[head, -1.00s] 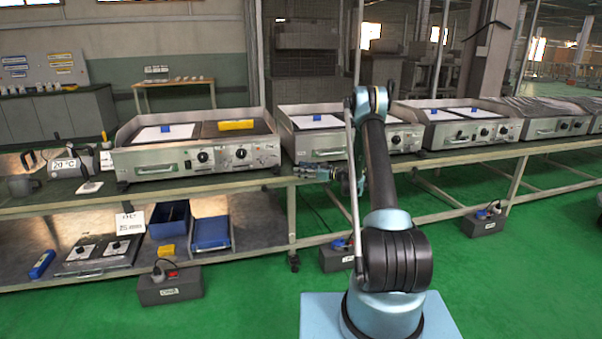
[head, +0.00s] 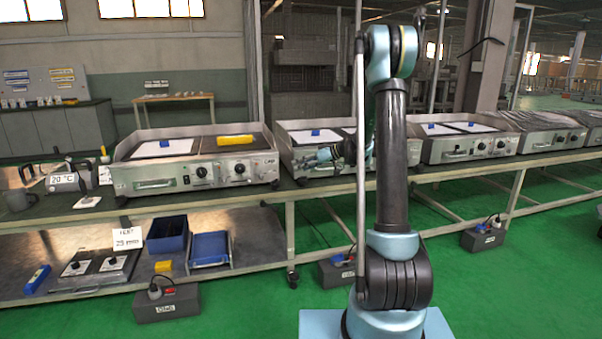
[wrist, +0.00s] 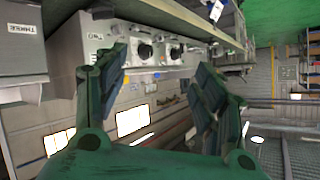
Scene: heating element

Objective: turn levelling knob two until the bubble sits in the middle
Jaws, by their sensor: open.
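My gripper (wrist: 163,75) is open and empty, its two green fingers spread wide in the wrist view. In the head view my gripper (head: 326,155) is small and partly hidden, in front of the second griddle unit (head: 296,166). A metal panel (wrist: 105,22) labelled "TWO" shows beyond the fingers in the wrist view, with a black knob (wrist: 145,51) and another beside it. The fingers appear apart from both knobs. I cannot tell which is the levelling knob. A yellow bar (head: 236,140), possibly a spirit level, lies on the leftmost griddle unit (head: 150,178); its bubble is too small to read.
A panel (wrist: 20,60) labelled "THREE" stands at left in the wrist view. More griddle units (head: 470,148) line the long bench. A lower shelf (head: 255,243) holds blue bins (head: 208,248). Grey boxes (head: 166,304) stand on the green floor, which is otherwise open around my base.

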